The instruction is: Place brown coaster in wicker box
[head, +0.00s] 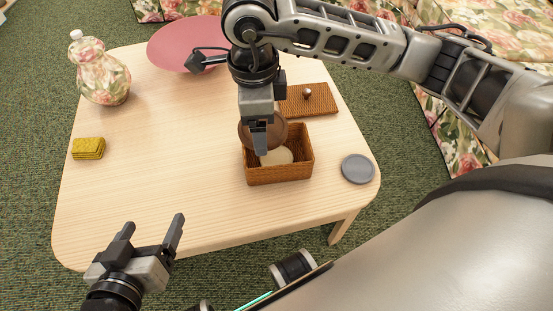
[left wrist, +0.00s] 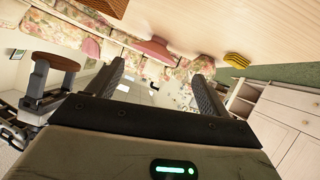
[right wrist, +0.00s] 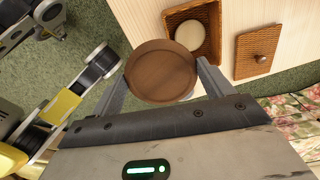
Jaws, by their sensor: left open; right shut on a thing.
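My right gripper (head: 259,138) is shut on the brown coaster (head: 277,132) and holds it above the back left part of the open wicker box (head: 281,176). In the right wrist view the round, rimmed coaster (right wrist: 161,72) sits between the fingers, with the box (right wrist: 212,42) beyond it. A cream disc (head: 276,157) lies inside the box; the gripper hides part of the interior. My left gripper (head: 153,229) is open and empty, near the table's front left edge. The coaster also shows in the left wrist view (left wrist: 55,60).
The wicker lid (head: 318,103) with a knob lies behind the box. A grey disc (head: 357,169) lies right of it. A yellow stack (head: 88,149), a floral vase (head: 102,75) and a pink dish (head: 172,47) stand on the wooden table (head: 170,150). The table's middle left is clear.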

